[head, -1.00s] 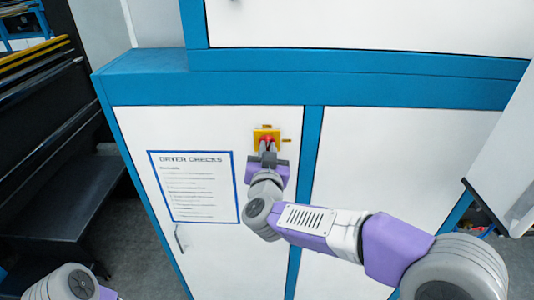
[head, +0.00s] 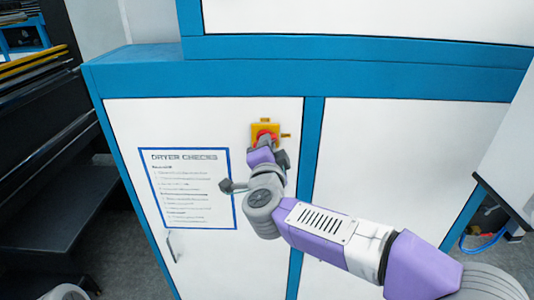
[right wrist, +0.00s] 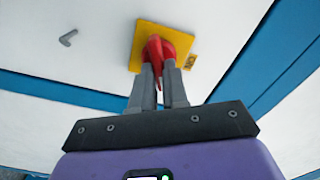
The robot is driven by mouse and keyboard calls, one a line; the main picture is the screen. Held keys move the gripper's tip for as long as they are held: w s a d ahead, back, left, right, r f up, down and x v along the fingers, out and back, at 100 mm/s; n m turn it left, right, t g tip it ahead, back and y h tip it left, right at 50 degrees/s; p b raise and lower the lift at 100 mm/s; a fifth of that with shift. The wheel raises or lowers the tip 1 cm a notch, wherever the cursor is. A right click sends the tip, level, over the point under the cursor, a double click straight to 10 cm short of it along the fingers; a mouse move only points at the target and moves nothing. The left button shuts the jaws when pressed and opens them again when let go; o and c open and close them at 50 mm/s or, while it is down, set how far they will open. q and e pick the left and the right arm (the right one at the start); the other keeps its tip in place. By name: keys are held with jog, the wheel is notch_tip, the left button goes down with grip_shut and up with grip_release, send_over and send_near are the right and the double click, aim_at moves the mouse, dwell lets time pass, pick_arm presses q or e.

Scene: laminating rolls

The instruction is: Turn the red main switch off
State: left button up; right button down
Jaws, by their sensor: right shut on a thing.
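The red main switch (head: 265,134) sits on a square yellow plate (head: 256,130) on the white cabinet door, just under the blue beam. In the right wrist view the red knob (right wrist: 176,44) shows on its yellow plate (right wrist: 146,38). My right gripper (right wrist: 160,70) is shut on the knob's raised handle, one grey finger on each side. In the head view my right gripper (head: 267,143) covers the lower part of the switch, and its wrist is rolled to one side. My left gripper is out of view; only a bit of my left arm shows at the bottom left.
A blue-framed DRYER CHECKS sheet (head: 187,188) is on the door left of my right wrist, with a door handle (head: 172,245) below it. Dark machinery (head: 50,170) stands at the left.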

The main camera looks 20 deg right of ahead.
jog(key=m+b, duration=0.2)
jog(key=m, duration=0.1)
jog(key=m+b, duration=0.1)
jog(key=m, duration=0.1)
jog(key=shift+f, duration=0.25)
jog(key=shift+m, duration=0.3)
jog(key=shift+r, duration=0.1)
jog(key=c, duration=1.1)
grip_release()
jog(key=shift+c, duration=0.2)
jog(key=v, duration=0.7)
jog(key=shift+s, duration=0.3)
